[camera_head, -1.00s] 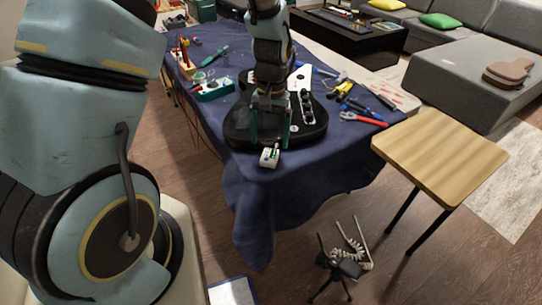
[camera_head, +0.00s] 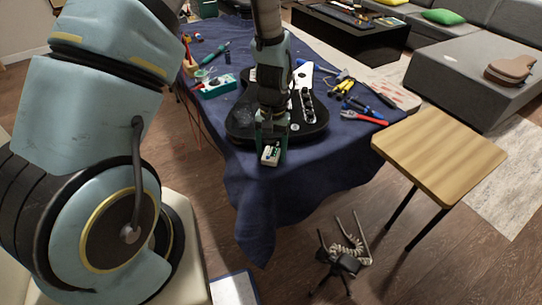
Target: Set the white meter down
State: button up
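The small white meter (camera_head: 270,156) shows at the near edge of the blue-covered table, in front of the black guitar body. It has a dark green and black patch on its upper face. My gripper (camera_head: 271,142) points down right behind and above it, its green-sided fingers at either side of the meter's back end. I cannot tell whether the fingers touch the meter, or whether its underside rests fully on the cloth.
The black guitar body (camera_head: 310,130) lies behind my gripper. Pliers and other hand tools (camera_head: 358,108) lie to its right, a green-white box (camera_head: 215,87) to its left. A wooden-topped stool (camera_head: 440,150) stands right of the table. Blue cloth (camera_head: 255,195) hangs over the near edge.

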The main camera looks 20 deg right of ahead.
grip_shut()
dwell(0.3)
